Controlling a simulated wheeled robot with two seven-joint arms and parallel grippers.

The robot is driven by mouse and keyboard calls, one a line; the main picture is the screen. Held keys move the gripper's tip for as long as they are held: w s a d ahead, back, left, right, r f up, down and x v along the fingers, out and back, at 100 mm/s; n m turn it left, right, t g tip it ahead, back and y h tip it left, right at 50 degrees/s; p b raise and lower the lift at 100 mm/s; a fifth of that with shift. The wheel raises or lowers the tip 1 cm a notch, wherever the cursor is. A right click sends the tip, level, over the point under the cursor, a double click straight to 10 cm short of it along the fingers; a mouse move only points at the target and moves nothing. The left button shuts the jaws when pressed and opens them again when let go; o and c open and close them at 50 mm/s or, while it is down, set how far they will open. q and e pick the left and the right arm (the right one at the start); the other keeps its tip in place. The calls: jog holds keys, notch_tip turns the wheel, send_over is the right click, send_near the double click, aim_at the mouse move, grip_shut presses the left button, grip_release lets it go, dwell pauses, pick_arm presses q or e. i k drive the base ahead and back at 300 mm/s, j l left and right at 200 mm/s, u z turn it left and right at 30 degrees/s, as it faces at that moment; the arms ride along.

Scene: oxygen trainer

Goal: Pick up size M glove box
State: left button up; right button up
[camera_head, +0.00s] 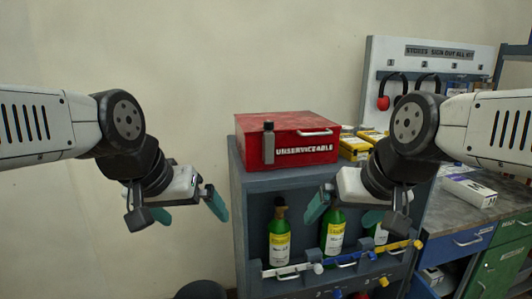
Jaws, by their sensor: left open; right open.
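A white box (468,191) with dark lettering lies on the grey counter at the right; the lettering looks like an M but is too small to read surely. My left gripper (188,211) is open and empty in front of the bare wall, far to the left of this box. My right gripper (345,212) is open in front of the shelf unit with the bottles, left of the white box and apart from it. Its fingers appear to hold nothing.
A red "UNSERVICEABLE" box (300,150) sits on a grey shelf unit (242,215), with a small grey cylinder (268,145) at its front. Green bottles (279,240) stand below. Yellow boxes (354,149) are beside the red box. A tool board (390,55) stands behind the counter (450,215).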

aim_at(481, 197)
jog(key=k+l, duration=0.35)
jog(key=k, duration=0.2)
jog(key=z, duration=1.3)
jog(key=i+l+z, duration=0.35)
jog(key=l, duration=0.2)
jog(key=i+l+z, duration=0.7)
jog(key=i, duration=0.35)
jog(key=i+l+z, duration=0.2)
jog(key=i, duration=0.15)
jog(key=i+j+u, duration=0.1)
jog(key=i+u, duration=0.6)
jog(key=i+l+u, duration=0.15)
jog(key=i+u, duration=0.2)
jog(key=i+j+u, duration=0.15)
jog(key=i+u, duration=0.15)
jog(key=u, duration=0.15)
jog(key=i+u, duration=0.25)
jog(key=u, duration=0.2)
jog(key=i+u, duration=0.3)
jog(key=u, duration=0.15)
jog(key=i+l+u, duration=0.2)
jog(key=u, duration=0.25)
jog(key=i, duration=0.1)
